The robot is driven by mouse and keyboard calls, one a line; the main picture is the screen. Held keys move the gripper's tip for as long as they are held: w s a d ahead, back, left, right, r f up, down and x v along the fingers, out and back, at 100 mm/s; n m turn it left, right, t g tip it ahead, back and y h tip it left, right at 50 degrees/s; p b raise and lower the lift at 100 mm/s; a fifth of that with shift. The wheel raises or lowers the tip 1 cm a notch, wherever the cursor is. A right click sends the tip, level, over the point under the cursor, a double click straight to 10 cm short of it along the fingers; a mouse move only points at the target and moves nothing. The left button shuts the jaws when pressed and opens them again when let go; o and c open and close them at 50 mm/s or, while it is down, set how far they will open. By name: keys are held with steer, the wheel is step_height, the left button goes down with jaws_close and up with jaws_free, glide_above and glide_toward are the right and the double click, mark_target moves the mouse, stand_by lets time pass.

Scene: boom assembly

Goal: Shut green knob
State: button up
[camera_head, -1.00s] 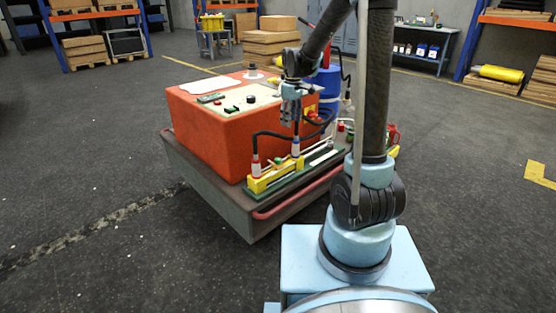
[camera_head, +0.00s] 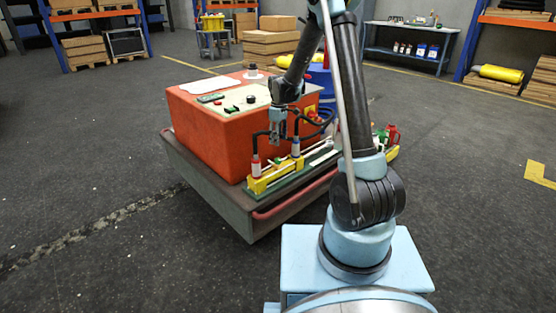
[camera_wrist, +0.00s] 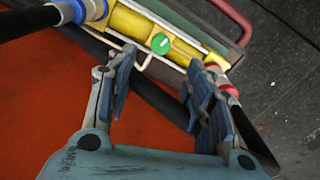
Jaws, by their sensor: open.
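The green knob (camera_wrist: 160,44) is a round disc with a pale slot mark, set on a yellow block (camera_wrist: 130,21) in the wrist view. My gripper (camera_wrist: 155,82) is open and empty, its two fingers pointing toward the yellow block, with the knob showing beyond the gap between the fingertips. The fingertips look apart from the knob. In the head view my gripper (camera_head: 278,138) hangs over the yellow block (camera_head: 268,182) at the front edge of the orange box; the knob is not clear there.
The orange box (camera_head: 215,130) stands on a cart with a red rail (camera_head: 300,200). Red and green bottles (camera_head: 391,134) stand at the cart's right end.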

mark_target(278, 159)
step_height(278, 159, down, 11)
steer(key=shift+s+f, duration=0.15)
steer(key=shift+f, duration=0.05)
stand_by(0.4)
steer(key=c, duration=1.1)
